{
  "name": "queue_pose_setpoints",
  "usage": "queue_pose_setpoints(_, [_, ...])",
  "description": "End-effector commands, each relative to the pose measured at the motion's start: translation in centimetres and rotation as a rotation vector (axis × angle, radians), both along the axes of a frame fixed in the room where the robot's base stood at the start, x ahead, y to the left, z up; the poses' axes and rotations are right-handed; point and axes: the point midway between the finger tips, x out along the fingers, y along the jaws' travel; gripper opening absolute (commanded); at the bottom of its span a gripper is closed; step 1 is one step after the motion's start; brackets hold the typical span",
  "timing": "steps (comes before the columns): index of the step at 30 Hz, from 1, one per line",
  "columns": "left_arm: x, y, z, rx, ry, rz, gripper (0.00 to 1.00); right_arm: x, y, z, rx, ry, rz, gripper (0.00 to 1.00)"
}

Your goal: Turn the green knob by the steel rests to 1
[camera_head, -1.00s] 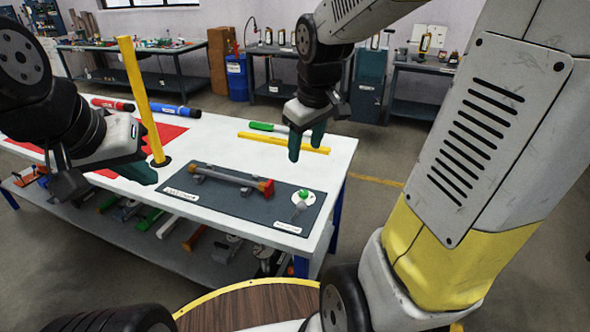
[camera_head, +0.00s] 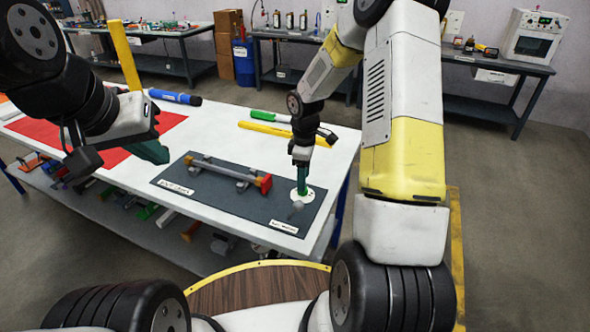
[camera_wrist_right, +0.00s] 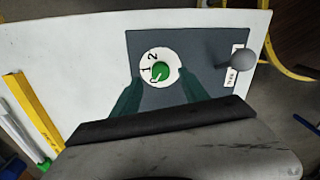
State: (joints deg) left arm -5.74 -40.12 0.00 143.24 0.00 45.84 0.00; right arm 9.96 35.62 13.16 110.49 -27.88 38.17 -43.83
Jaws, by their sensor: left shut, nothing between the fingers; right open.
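The green knob (camera_wrist_right: 160,71) sits at the centre of a round white dial (camera_wrist_right: 176,79) with printed numerals, 1 and 2 among them. I cannot tell surely which numeral it points to. My right gripper (camera_wrist_right: 161,76) is open, with a green finger on each side of the knob. In the head view my right gripper (camera_head: 302,191) points down over the white dial (camera_head: 311,197) and hides the knob. The steel rests (camera_head: 242,185) hold a grey tube (camera_head: 225,171) with a red end, left of the dial. My left gripper (camera_head: 152,152) is shut and empty above the table.
A grey ball-topped lever (camera_wrist_right: 240,61) stands close to the dial on the dark mat (camera_head: 230,200). A yellow bar (camera_head: 265,130) and a green-and-white tube (camera_head: 268,116) lie behind. An upright yellow tube (camera_head: 125,55) stands at the left near a red mat (camera_head: 110,157).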

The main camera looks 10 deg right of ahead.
Motion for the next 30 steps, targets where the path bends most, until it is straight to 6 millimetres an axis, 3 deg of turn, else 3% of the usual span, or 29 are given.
queue_pose_setpoints(7, [0.0,0.0,0.0,0.000,0.000,0.000,0.00,-0.1,0.0,-3.2,-0.001,0.001,-0.001,0.52])
queue_pose_setpoints(17, [0.0,0.0,0.0,0.000,0.000,0.000,0.00,0.0,0.0,-3.8,0.000,-0.001,-0.001,0.52])
queue_pose_setpoints(18, [0.0,0.0,0.0,0.000,0.000,0.000,0.00,0.0,0.0,-3.8,0.000,-0.001,-0.001,0.50])
queue_pose_setpoints(26, [0.0,0.0,0.0,0.000,0.000,0.000,0.00,0.0,0.0,-3.8,0.000,-0.001,-0.001,0.00])
queue_pose_setpoints(30, [0.0,0.0,0.0,0.000,0.000,0.000,0.00,0.0,0.0,-3.8,0.001,-0.001,-0.003,0.00])
